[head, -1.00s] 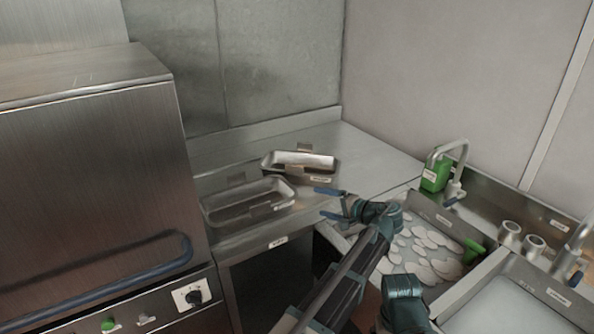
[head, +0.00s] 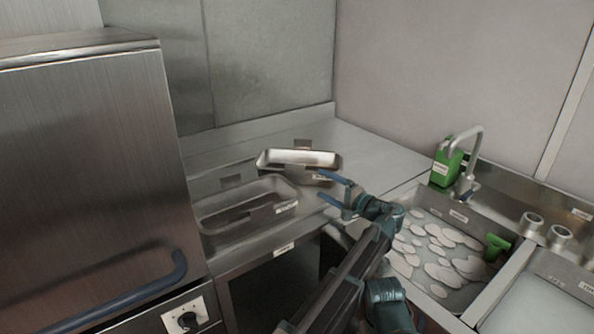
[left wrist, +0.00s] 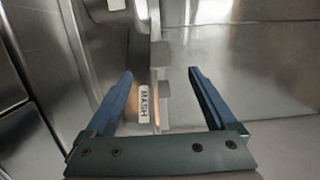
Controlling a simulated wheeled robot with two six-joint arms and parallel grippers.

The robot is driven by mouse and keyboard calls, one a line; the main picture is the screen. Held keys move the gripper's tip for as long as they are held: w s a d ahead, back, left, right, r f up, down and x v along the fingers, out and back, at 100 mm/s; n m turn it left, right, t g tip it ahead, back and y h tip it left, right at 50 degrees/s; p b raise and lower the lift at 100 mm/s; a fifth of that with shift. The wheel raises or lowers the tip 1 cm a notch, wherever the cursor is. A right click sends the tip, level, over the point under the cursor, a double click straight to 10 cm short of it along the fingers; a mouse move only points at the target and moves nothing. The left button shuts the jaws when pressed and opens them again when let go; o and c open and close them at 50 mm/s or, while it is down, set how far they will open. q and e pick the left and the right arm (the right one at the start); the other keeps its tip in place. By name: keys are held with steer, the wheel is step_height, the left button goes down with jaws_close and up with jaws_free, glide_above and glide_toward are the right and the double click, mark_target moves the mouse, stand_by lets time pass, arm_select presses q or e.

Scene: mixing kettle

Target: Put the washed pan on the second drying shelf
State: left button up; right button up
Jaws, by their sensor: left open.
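Two shallow rectangular metal pans are on the steel counter in the head view. One pan (head: 215,213) lies at the front left of the counter. The other pan (head: 283,158) is behind it and to the right, looking slightly tilted. I cannot tell which is the washed one. My left gripper (head: 322,184) is open and empty, its fingertips close to the right end of the rear pan; I cannot tell whether they touch. In the left wrist view the open blue fingers (left wrist: 160,75) have nothing held between them. My right gripper is out of view. No drying shelf is recognisable.
A sink (head: 425,290) with pale plates lies right of the counter, with a tap (head: 468,165), green bottle (head: 443,164) and green-handled tool (head: 495,246). A large steel machine (head: 85,175) with a blue handle stands left. The counter's back right is clear.

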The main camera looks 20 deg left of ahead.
arm_select(q)
glide_toward(293, 169)
steer(key=x, duration=0.4)
steer(key=shift+s, duration=0.25)
steer(key=shift+x, duration=2.65)
steer(key=shift+w+d, duration=0.1)
steer(key=shift+d, duration=0.05)
jaws_close()
